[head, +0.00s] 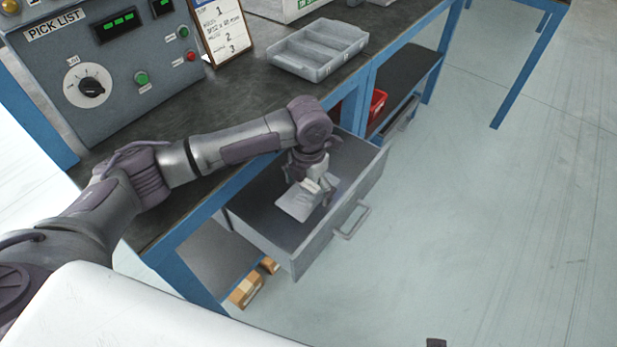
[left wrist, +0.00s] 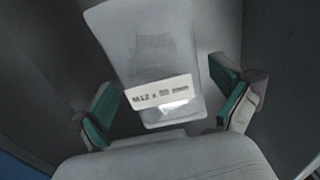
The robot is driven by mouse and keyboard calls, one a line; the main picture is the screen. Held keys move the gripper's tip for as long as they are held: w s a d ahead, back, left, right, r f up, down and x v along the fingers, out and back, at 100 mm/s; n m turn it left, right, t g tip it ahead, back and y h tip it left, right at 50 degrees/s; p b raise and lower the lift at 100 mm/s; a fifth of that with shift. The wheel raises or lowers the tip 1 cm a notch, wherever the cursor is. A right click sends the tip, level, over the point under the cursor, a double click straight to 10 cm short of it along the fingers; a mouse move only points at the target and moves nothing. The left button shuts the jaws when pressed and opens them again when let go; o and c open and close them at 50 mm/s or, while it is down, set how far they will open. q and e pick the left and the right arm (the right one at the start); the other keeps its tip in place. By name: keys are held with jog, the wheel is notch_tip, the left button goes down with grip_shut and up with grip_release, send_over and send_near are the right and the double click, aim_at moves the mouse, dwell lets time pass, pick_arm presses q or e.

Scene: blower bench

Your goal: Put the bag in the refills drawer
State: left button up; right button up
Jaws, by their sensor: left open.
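The bag (head: 296,204) is pale and translucent and lies inside the open grey drawer (head: 262,226). In the left wrist view the bag (left wrist: 152,50) carries a white label reading "M12 x", with the following number blurred, then "mm". My left gripper (head: 312,192) is down in the drawer over the bag. Its fingers (left wrist: 168,112) are open, one on each side of the bag, with gaps between. The gripper hides part of the bag in the head view. The drawer is pulled out from under the bench; I see no readable label on it. My right gripper is not in view.
The dark bench top (head: 250,95) holds a grey divided tray (head: 318,48), a pick list panel (head: 120,65) and a sign board (head: 222,32). A red bin (head: 377,103) and cardboard boxes (head: 246,290) sit below. The floor (head: 480,200) at the right is clear.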

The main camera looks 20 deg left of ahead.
aim_at(309, 185)
pick_arm(q)
notch_tip(309, 185, up, 12)
jog(key=p, duration=0.2)
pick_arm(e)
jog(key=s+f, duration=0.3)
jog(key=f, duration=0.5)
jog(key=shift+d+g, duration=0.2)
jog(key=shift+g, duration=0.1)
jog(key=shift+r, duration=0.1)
